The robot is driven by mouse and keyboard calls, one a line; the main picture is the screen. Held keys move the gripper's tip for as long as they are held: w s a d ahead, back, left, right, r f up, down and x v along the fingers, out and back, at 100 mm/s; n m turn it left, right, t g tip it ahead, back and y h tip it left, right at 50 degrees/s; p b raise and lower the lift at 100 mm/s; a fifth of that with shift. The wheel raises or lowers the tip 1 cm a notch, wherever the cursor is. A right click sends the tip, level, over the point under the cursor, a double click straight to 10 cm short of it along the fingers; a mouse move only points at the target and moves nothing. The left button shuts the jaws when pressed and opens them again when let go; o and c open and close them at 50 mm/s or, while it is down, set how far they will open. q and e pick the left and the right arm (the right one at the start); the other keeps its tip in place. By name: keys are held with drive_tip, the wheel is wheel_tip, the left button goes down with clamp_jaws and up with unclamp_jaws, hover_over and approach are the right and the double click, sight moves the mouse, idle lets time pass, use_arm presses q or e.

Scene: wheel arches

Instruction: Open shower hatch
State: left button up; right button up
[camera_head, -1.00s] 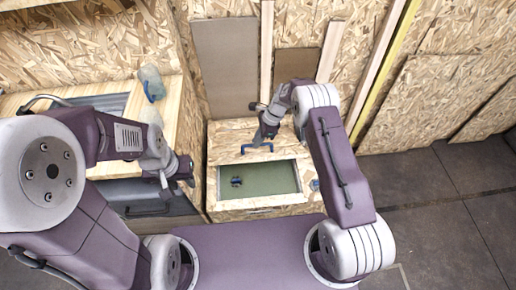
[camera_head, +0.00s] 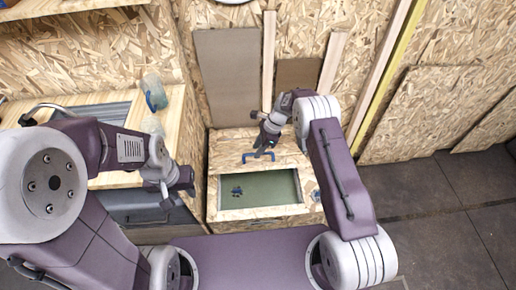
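The shower box is a low wooden chipboard box (camera_head: 215,158) in the middle, with a rectangular opening showing a green floor (camera_head: 268,188). A blue handle (camera_head: 258,157) sits on the chipboard top behind the opening. My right gripper (camera_head: 262,150) is just above the blue handle; its fingers are small and partly dark, and I cannot tell whether they touch it. My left gripper (camera_head: 180,190) hangs to the left of the box, beside the counter, away from the handle. Its finger gap is not clear.
A small dark blue object (camera_head: 237,191) lies on the green floor. A wooden counter with a sink (camera_head: 110,108) and a clear bottle with a blue part (camera_head: 154,93) is at left. Chipboard walls stand behind. Dark floor (camera_head: 450,215) is free at right.

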drive_tip(key=v, duration=0.9)
